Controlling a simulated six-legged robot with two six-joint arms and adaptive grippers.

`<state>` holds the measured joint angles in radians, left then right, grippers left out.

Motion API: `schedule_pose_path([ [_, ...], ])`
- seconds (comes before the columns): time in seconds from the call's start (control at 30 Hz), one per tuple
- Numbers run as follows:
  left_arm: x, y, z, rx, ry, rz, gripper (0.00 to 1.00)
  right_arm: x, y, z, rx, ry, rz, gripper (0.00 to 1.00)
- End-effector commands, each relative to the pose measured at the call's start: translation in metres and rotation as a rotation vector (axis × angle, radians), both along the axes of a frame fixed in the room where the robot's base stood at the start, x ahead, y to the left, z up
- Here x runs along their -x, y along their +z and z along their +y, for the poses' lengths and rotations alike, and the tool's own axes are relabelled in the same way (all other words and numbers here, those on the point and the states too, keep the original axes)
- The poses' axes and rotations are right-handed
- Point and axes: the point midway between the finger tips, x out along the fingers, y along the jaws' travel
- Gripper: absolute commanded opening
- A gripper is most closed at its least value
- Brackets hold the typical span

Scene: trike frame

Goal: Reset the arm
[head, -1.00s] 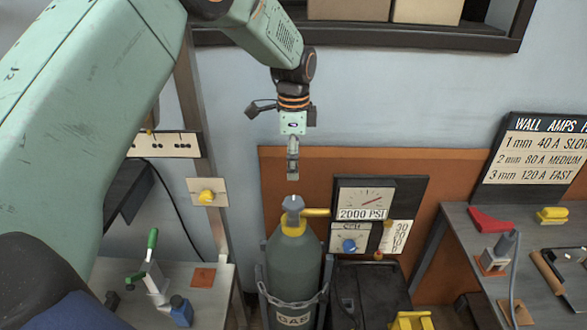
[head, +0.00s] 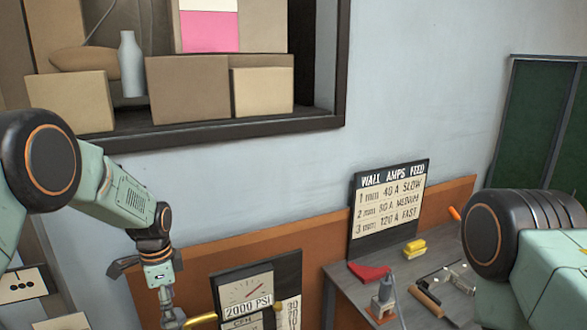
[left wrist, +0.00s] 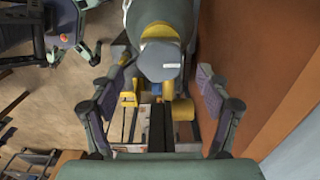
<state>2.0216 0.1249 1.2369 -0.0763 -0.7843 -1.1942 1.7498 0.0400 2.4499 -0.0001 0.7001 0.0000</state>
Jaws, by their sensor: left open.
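My left arm comes in from the left in the head view and bends down at the wrist. Its gripper (head: 169,314) hangs low near the bottom edge, just left of the pressure gauge panel (head: 245,290). In the left wrist view the gripper (left wrist: 165,78) is open, with its two fingers apart. The grey top of the gas cylinder (left wrist: 160,58) shows beyond and between the fingers; I cannot tell if they touch it.
A shelf with boxes (head: 187,88) is on the wall above. Open wall lies between.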

Motion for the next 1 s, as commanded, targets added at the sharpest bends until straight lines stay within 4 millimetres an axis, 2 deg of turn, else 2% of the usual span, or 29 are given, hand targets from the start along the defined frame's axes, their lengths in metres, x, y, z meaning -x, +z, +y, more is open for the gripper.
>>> schedule_pose_path([
  [0.1, 0.000, -0.016, 0.000, 0.000, -0.001, 0.000, 0.77, 0.000, 0.000, 0.000, 0.000, 0.000, 0.000, 0.57],
  [0.23, 0.000, -0.026, 0.000, -0.001, -0.001, 0.000, 0.77, 0.000, 0.000, 0.000, 0.000, 0.000, 0.000, 0.57],
  [0.67, 0.000, -0.025, 0.000, 0.000, 0.024, -0.001, 0.77, 0.000, 0.000, 0.000, 0.000, 0.000, 0.000, 0.57],
  [0.83, -0.001, -0.015, 0.000, 0.000, -0.001, -0.003, 0.77, 0.000, 0.000, 0.000, 0.000, 0.000, 0.000, 0.57],
  [1.0, -0.001, 0.012, 0.000, 0.000, 0.000, -0.004, 0.77, 0.000, 0.000, 0.000, 0.000, 0.000, 0.000, 0.57],
])
